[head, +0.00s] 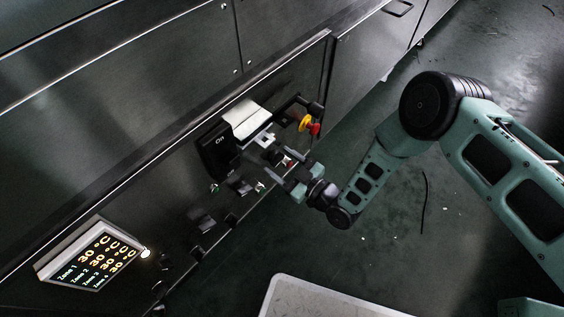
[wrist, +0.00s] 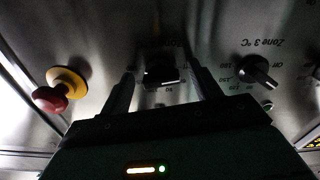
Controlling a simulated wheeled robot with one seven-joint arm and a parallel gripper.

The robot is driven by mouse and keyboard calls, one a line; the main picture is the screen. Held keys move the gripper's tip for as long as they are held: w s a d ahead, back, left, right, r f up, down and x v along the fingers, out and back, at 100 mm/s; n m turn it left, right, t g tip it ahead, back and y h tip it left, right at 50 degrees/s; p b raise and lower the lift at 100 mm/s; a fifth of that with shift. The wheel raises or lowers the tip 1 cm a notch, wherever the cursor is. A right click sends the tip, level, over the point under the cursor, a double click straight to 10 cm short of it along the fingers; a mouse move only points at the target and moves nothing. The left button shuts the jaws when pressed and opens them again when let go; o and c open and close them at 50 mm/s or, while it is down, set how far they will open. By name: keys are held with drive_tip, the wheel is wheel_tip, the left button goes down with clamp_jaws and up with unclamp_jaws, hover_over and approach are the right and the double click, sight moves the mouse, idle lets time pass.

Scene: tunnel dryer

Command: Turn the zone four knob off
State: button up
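The zone 3 knob (wrist: 258,72) is black on the metal panel, under an upside-down "Zone 3 °C" label in the wrist view. Another black knob (wrist: 160,73) sits between it and the red emergency button; its own label is mostly hidden, but its place beside zone 3 fits zone four. My gripper (wrist: 163,82) is open, with one finger on each side of this knob and small gaps showing. In the head view my gripper (head: 272,170) is at the control panel, and it hides most of that knob. Whether the fingers touch it cannot be told.
A red emergency button with a yellow collar (wrist: 58,88) is beside my gripper; it also shows in the head view (head: 309,124). A black box marked "On" (head: 217,151) stands out nearby. A display (head: 91,256) reads 30 °C for the zones. A pale tray-like surface (head: 290,287) is below.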

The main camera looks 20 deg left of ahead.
drive_tip(key=shift+d, duration=0.1)
drive_tip(key=p+v, duration=0.5)
drive_tip(key=v, duration=1.2)
